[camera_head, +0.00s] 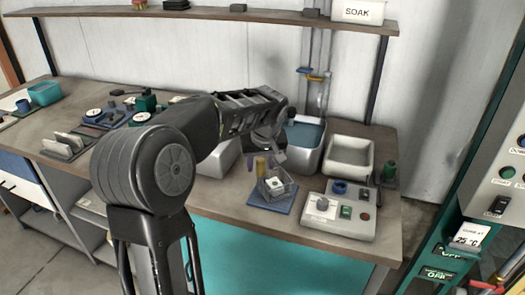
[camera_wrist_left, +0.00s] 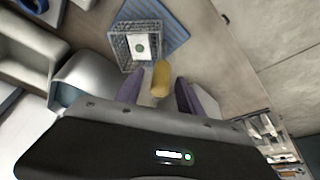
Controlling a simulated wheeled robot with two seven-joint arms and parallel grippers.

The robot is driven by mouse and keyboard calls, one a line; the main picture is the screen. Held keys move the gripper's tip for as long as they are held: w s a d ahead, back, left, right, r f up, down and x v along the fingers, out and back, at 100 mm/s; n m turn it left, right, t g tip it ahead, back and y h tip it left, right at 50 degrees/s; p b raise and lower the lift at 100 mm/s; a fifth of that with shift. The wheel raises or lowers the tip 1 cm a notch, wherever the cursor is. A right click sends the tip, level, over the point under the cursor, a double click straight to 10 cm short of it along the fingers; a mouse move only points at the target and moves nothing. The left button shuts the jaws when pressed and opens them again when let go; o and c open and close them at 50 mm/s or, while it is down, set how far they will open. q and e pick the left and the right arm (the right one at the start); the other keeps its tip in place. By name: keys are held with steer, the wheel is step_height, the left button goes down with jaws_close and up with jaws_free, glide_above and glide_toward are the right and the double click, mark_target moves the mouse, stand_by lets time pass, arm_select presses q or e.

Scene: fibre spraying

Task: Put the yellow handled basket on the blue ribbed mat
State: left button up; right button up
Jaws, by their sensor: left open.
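The yellow handled basket (camera_head: 283,188) is a small grey mesh basket with a white card inside. It stands over the blue ribbed mat (camera_head: 263,203). In the left wrist view, the basket (camera_wrist_left: 123,48) overlaps the mat (camera_wrist_left: 173,24), which shows beyond it and to its right. I cannot tell whether its whole base rests on the mat. Its yellow handle (camera_wrist_left: 161,78) points toward my left gripper (camera_wrist_left: 158,95), which is open with a finger on each side of the handle's near end. In the head view my left gripper (camera_head: 276,155) is just above and behind the basket, partly hidden.
A control box (camera_head: 340,219) with buttons stands right of the mat. Behind are a basin of bluish liquid (camera_head: 304,137) and an empty white tray (camera_head: 350,156). A green-topped item (camera_head: 390,171) stands at the bench's right end. A shelf (camera_head: 210,14) runs above.

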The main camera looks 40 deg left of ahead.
arm_select(q)
steer(key=v, duration=0.8)
steer(key=shift+r+b, duration=0.3)
steer(key=shift+b, duration=0.15)
steer(key=shift+s+d, duration=0.1)
steer(key=shift+s, duration=0.05)
